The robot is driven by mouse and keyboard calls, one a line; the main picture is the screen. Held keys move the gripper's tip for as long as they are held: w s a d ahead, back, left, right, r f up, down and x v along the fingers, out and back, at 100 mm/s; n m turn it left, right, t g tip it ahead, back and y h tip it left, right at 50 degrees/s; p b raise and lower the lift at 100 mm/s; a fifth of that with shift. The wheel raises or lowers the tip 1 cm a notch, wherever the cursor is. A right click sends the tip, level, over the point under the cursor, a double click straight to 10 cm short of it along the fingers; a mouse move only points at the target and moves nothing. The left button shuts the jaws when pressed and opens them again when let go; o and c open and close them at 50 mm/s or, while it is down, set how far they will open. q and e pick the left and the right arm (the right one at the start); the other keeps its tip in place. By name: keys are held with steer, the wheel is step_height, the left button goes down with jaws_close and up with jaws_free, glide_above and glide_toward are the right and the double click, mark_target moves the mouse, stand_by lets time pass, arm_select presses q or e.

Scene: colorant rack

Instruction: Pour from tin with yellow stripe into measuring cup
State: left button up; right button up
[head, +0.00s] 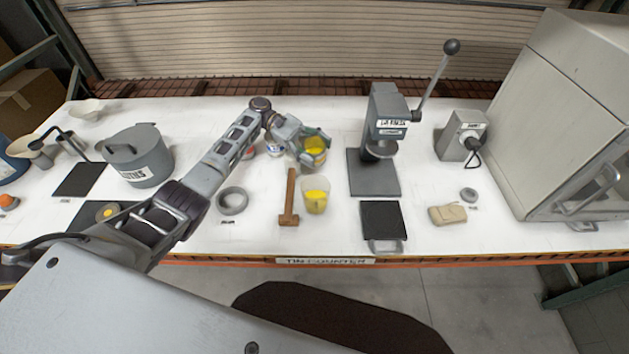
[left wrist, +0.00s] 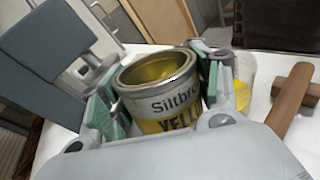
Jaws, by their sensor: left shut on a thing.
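The tin with the yellow stripe (left wrist: 165,108) is open at the top, with yellow inside. My left gripper (head: 313,148) is shut around its sides, with green pads against it in the left wrist view (left wrist: 155,90). In the head view the tin (head: 315,158) is just behind the measuring cup (head: 316,206), and its height above the counter is hard to tell. The clear cup stands upright and has yellow in it. It also shows partly behind a finger in the left wrist view (left wrist: 244,68). My right gripper is out of view.
A wooden mallet (head: 290,205) lies just left of the cup. A grey ring (head: 233,201) is further left. A lever press (head: 375,172) and a dark scale-like plate (head: 383,220) stand to the right. Other tins stand partly hidden behind my left arm.

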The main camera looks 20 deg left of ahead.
mark_target(312, 137)
arm_select(q)
steer(key=shift+w+a+f+n+b, duration=0.1)
steer(key=shift+w+f+n+b, duration=0.05)
steer(key=shift+w+n+b, duration=0.2)
steer(key=shift+w+f+n+g+h+b, duration=0.15)
steer(key=shift+w+n+g+h+b, duration=0.15)
steer(key=shift+h+b, duration=0.1)
steer(key=shift+w+a+f+n+h+b, duration=0.25)
steer(key=shift+w+n+h+b, duration=0.25)
steer(key=shift+b, duration=0.3)
steer(key=shift+w, duration=0.1)
steer(key=shift+r, duration=0.15)
steer(key=shift+r+p, duration=1.9)
steer(key=shift+r, duration=0.55)
